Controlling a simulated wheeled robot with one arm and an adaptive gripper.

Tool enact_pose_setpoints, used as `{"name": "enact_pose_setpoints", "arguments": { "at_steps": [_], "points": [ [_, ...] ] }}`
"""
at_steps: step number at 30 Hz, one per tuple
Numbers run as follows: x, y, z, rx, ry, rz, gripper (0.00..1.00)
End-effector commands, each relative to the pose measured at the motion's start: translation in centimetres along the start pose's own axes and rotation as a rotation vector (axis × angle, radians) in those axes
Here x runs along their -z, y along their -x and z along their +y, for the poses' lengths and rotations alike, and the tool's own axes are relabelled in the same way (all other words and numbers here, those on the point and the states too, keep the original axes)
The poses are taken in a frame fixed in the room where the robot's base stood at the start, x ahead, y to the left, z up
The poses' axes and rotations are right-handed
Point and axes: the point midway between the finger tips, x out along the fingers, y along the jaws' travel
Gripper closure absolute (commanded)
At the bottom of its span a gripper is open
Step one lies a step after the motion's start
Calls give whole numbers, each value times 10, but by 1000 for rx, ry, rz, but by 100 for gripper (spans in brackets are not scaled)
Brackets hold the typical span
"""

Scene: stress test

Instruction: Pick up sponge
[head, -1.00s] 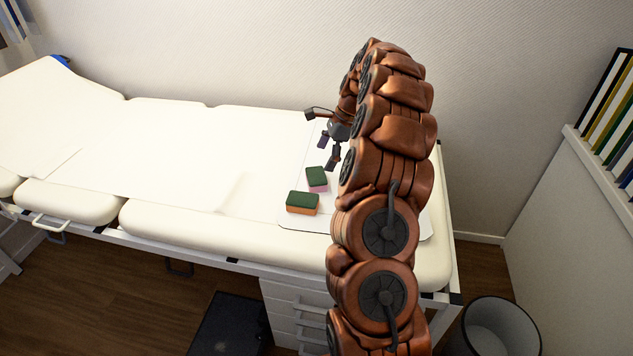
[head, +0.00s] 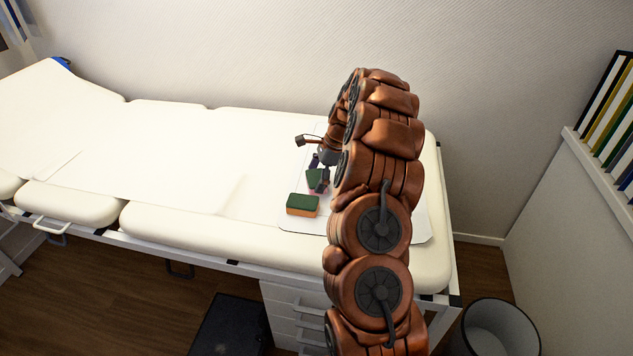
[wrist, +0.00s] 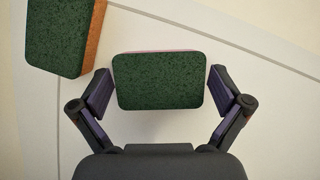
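Two sponges with dark green tops lie on a white mat (head: 292,219) on the padded couch. The pink-sided sponge (head: 314,178) is partly hidden by my gripper in the head view. In the wrist view this sponge (wrist: 159,81) sits between my two fingers, with a thin pink edge showing at its far side. My gripper (wrist: 161,92) is open around it, with a small gap at each side. The orange-sided sponge (head: 302,205) lies nearer the couch's front edge; it also shows at the upper left of the wrist view (wrist: 62,36).
The cream couch (head: 150,130) has wide free room to the left of the mat. A wall stands close behind it. A bin (head: 497,325) and a shelf with binders (head: 607,120) are at the right.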

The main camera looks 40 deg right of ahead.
Motion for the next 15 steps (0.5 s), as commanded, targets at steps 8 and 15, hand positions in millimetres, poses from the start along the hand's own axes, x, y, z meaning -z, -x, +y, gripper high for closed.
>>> {"name": "enact_pose_setpoints", "arguments": {
  "at_steps": [8, 15],
  "points": [
    [0, 0, 0, -1, 0, 0, 24],
    [0, 0, 0, -1, 0, 0, 27]
  ]
}}
